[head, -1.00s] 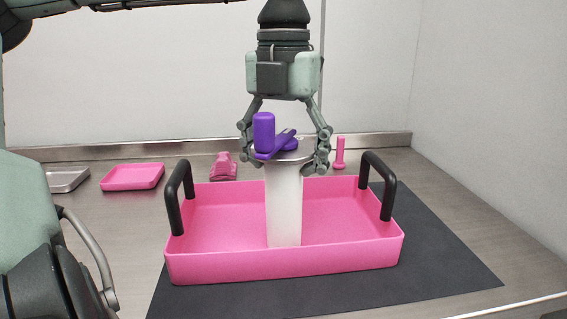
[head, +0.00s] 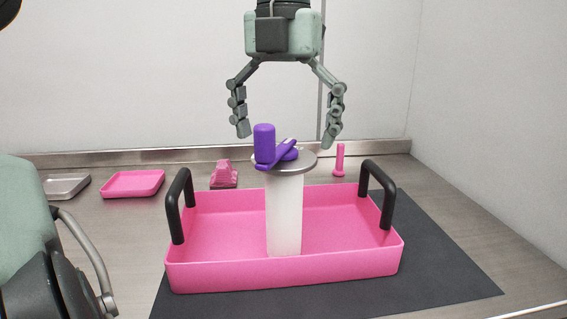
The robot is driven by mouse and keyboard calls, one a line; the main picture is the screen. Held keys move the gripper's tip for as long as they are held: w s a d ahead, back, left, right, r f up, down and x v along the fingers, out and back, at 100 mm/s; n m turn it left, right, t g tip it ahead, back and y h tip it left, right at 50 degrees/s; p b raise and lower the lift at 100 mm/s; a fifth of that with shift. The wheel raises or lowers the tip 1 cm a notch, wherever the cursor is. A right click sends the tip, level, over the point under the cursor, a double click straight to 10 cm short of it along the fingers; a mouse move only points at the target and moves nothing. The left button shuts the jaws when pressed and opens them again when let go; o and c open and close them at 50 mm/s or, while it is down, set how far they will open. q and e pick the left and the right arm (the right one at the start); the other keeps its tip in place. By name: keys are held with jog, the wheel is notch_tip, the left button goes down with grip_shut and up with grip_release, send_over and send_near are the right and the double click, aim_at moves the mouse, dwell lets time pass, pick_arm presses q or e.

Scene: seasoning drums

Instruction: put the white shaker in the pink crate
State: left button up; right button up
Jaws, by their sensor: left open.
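The white shaker (head: 284,215) is a tall white cylinder with a wide grey disc-like top (head: 297,167). My right gripper is out of view.
The crate has black handles at the left (head: 175,205) and right (head: 377,195) and stands on a dark mat (head: 440,255). Behind it are a pink block-like thing (head: 224,175), a pink peg (head: 340,160), a pink tray (head: 132,184) and a grey tray (head: 66,186).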

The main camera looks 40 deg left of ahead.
pick_arm(q)
notch_tip(320, 180, up, 6)
jog(key=shift+r, duration=0.25)
dwell(0.5)
